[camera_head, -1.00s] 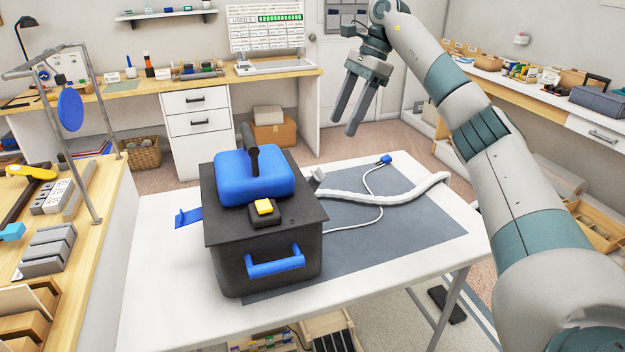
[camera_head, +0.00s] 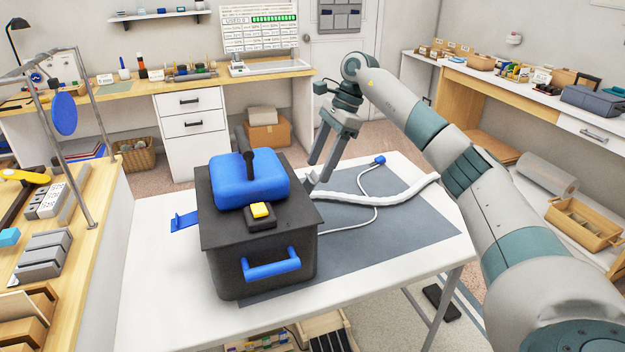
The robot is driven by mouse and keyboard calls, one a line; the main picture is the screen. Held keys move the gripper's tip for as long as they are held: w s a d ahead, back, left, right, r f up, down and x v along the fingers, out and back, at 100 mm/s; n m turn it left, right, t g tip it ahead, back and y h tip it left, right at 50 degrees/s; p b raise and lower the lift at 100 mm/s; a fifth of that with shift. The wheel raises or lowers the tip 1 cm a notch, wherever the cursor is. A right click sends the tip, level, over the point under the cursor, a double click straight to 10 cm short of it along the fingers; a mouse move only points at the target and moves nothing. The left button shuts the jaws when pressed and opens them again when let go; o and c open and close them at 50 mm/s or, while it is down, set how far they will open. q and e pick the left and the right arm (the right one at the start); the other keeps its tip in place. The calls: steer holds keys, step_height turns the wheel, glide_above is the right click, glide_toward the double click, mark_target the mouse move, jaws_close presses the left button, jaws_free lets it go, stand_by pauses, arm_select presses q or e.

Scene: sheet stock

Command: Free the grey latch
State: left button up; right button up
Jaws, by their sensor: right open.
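A black box (camera_head: 265,262) with a dark lid, a blue padded top (camera_head: 235,185) and a yellow button (camera_head: 260,210) stands on the white table. The grey latch (camera_head: 308,185) is a small piece sticking out at the box's right side, partly hidden behind the lid edge and close to my fingers. A blue latch (camera_head: 184,221) sticks out from the left side. My right gripper (camera_head: 318,171) is open, pointing down, with its fingertips just by the grey latch; I cannot tell whether they touch it. My left gripper is not in view.
A white hose (camera_head: 390,196) and a thin cable with a blue plug (camera_head: 379,160) lie on the dark grey mat (camera_head: 410,225), right of the box. A black handle (camera_head: 249,150) stands up on the blue top. A wooden bench with a metal frame (camera_head: 88,150) is at the left.

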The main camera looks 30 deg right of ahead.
mark_target(315, 175)
steer(key=x, duration=0.4)
steer(key=shift+a+p, duration=0.1)
steer(key=shift+p, duration=0.25)
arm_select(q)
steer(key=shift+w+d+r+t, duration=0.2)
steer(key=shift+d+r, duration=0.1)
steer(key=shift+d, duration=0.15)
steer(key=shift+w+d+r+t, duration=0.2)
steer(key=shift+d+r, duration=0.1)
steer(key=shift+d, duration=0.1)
arm_select(e)
steer(key=shift+x, duration=0.9)
steer(key=c, duration=1)
